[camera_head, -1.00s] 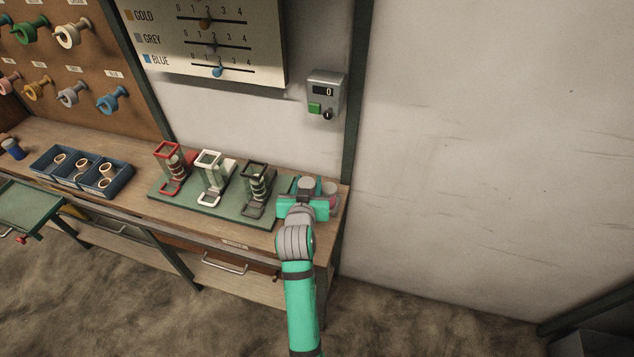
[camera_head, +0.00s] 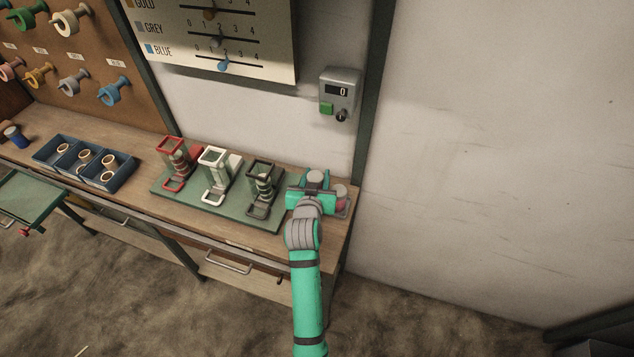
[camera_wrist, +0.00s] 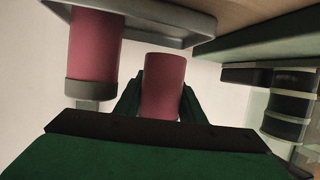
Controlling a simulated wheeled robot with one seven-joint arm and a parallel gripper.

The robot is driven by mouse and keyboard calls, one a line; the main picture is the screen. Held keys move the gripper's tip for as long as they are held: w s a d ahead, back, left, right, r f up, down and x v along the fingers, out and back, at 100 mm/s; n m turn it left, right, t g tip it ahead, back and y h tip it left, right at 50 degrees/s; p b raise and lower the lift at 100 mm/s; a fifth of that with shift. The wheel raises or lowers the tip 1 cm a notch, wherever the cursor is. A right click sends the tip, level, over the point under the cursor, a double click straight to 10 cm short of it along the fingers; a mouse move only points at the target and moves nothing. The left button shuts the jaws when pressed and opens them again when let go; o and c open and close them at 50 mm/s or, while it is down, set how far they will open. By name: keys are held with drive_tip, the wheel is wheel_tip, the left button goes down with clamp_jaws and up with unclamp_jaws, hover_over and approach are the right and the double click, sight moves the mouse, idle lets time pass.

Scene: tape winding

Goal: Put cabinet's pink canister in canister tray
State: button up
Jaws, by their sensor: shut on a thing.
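My gripper (camera_wrist: 160,100) is shut on a pink canister (camera_wrist: 163,80), which stands out between its green fingers in the wrist view. In the head view my gripper (camera_head: 312,192) is above the right end of the bench and hides the held canister. Another pink canister (camera_wrist: 95,45) with a grey cap is at the left in the wrist view, on the grey canister tray (camera_wrist: 145,14). The tray's edge (camera_head: 344,213) shows partly behind my gripper in the head view. The held canister's far end is near the tray; I cannot tell if they touch.
A green base (camera_head: 225,213) with red, white and black-framed holders stands just left of my gripper. Blue bins (camera_head: 85,163) sit farther left on the bench (camera_head: 150,207). A grey counter box (camera_head: 340,95) is on the wall behind.

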drive_tip(key=shift+f, duration=1.45)
drive_tip(key=shift+f, duration=0.15)
drive_tip(key=o, duration=0.8)
drive_tip(key=v, duration=1.2)
drive_tip(key=shift+d, duration=0.1)
